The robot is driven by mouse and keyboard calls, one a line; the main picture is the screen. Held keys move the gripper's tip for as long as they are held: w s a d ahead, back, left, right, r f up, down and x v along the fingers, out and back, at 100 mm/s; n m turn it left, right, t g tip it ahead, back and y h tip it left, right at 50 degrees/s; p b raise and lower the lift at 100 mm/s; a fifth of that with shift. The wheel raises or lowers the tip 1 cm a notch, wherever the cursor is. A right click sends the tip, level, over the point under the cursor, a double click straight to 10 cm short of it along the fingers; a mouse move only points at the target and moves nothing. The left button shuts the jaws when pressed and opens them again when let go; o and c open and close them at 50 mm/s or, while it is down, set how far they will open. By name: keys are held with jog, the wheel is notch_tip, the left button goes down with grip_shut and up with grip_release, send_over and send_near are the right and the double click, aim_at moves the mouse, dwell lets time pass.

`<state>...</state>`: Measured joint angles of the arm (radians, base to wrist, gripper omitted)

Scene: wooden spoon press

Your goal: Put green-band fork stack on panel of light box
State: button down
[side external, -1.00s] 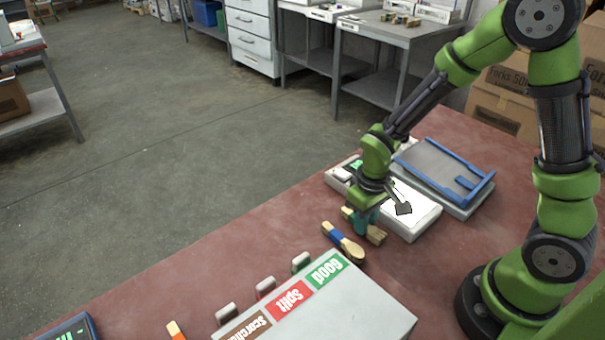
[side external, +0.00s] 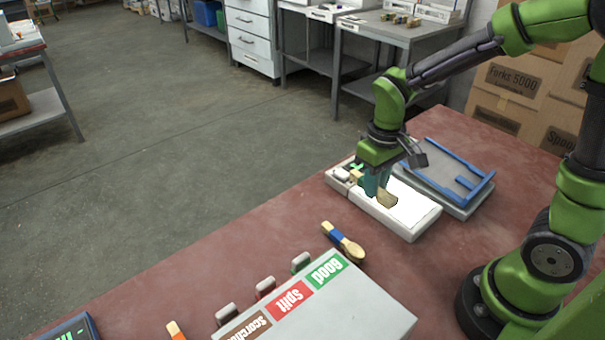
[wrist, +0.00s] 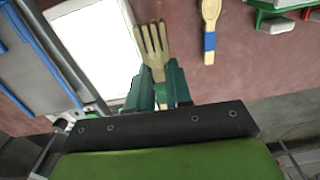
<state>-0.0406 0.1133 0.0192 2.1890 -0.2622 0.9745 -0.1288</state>
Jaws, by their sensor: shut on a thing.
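My gripper (side external: 374,184) is shut on the fork stack (side external: 387,199), a light wooden bundle whose tines stick out on the near side. Its middle, where a band would be, is hidden by the teal fingers. The light box (side external: 410,234) is white with a bright lit panel (side external: 415,207). In the side view the stack overlaps the panel's left part and seems raised. In the wrist view my gripper (wrist: 161,90) holds the stack (wrist: 152,48) tines forward, beside the panel's right edge (wrist: 92,45). Whether it touches the box cannot be told.
A blue-framed grey tray (side external: 430,190) stands behind the light box. A blue-banded wooden spoon (side external: 345,244) lies on the red table in front. A grey box (side external: 340,310) labelled Good, Split and Scorched is nearer.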

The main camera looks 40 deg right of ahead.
jog(key=d+r, duration=0.2)
jog(key=d, duration=0.7)
jog(key=shift+n, duration=0.4)
jog(key=shift+s+d+f, duration=0.1)
jog(key=shift+s+f, duration=0.05)
jog(key=shift+f, duration=1.2)
jog(key=shift+s+f, duration=0.2)
jog(key=shift+f, duration=1.15)
jog(key=shift+s+d+f, duration=0.1)
jog(key=shift+s+f, duration=0.05)
jog(key=shift+f, duration=1.2)
jog(key=shift+f, duration=0.1)
jog(key=c, duration=1)
grip_release()
jog(key=shift+c, duration=0.2)
